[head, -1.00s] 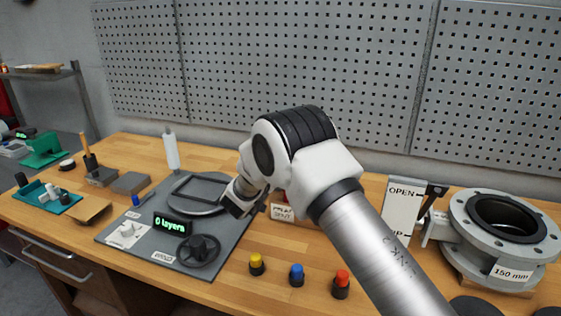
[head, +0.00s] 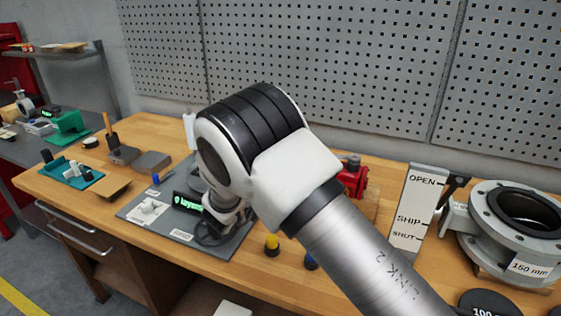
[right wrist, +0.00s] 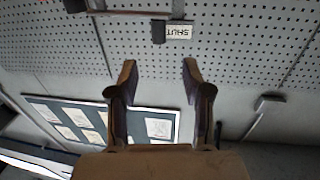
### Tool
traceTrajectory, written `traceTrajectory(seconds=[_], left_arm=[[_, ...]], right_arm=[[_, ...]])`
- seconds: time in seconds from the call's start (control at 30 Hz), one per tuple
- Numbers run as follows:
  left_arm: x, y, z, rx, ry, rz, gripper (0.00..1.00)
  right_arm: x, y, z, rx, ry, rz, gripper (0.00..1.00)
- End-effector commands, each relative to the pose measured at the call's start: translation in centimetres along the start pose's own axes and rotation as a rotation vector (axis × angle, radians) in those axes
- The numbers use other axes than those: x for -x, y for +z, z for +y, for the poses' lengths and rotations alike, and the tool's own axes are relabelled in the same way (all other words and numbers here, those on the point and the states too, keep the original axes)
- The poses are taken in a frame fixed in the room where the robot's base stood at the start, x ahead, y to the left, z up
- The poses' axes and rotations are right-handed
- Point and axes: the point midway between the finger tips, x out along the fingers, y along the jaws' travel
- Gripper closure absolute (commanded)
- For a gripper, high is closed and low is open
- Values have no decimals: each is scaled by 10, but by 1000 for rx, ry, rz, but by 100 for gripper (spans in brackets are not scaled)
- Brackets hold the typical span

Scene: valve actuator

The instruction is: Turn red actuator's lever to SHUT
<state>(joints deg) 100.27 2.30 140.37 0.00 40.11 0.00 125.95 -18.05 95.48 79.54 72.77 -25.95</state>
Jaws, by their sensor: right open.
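The red actuator (head: 352,178) stands on the wooden bench behind my right arm in the head view. Only its upper part shows, with a grey knob on top; its lever cannot be made out. My right gripper is mostly hidden in the head view, where my wrist is left of the actuator, above the grey panel. In the right wrist view my right gripper (right wrist: 157,78) is open with nothing between its fingers. Beyond the fingertips is an upside-down white SHUT label (right wrist: 179,31) beside a dark block; I cannot tell what it belongs to. My left gripper is out of view.
A grey panel (head: 160,222) with a green display lies left. A yellow button (head: 271,245) and a blue button (head: 310,261) stand in front. Right are an OPEN/SHIP/SHUT plate (head: 410,220), a black lever (head: 453,190) and a grey 150 mm valve (head: 475,245). A pegboard (head: 350,75) rises behind.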

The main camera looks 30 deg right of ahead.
Motion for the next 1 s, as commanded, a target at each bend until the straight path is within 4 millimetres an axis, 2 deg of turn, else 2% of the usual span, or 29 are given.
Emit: traceTrajectory(seconds=[0.03,0.13,0.17,0.27,0.33,0.4,0.5,0.6,0.7,0.8,0.9,1.0], left_arm=[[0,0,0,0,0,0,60],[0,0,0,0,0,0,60],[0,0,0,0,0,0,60],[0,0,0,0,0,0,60],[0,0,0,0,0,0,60],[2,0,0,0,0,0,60],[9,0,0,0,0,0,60],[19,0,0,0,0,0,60],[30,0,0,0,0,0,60],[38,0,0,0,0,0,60],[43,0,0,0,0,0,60],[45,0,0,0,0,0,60]], right_arm=[[0,0,0,0,0,0,58],[0,0,0,39,0,1,93],[0,-1,0,71,1,4,100],[1,-12,-10,303,-49,78,100],[7,-20,-23,610,-146,206,100],[5,-22,-25,927,-233,344,100],[2,-16,-14,1299,-359,534,100],[9,-3,10,1537,-503,717,100],[28,4,47,1592,-653,851,100],[39,4,82,1498,-753,842,100],[26,5,105,1457,-750,758,100],[16,3,111,1444,-731,730,100]])
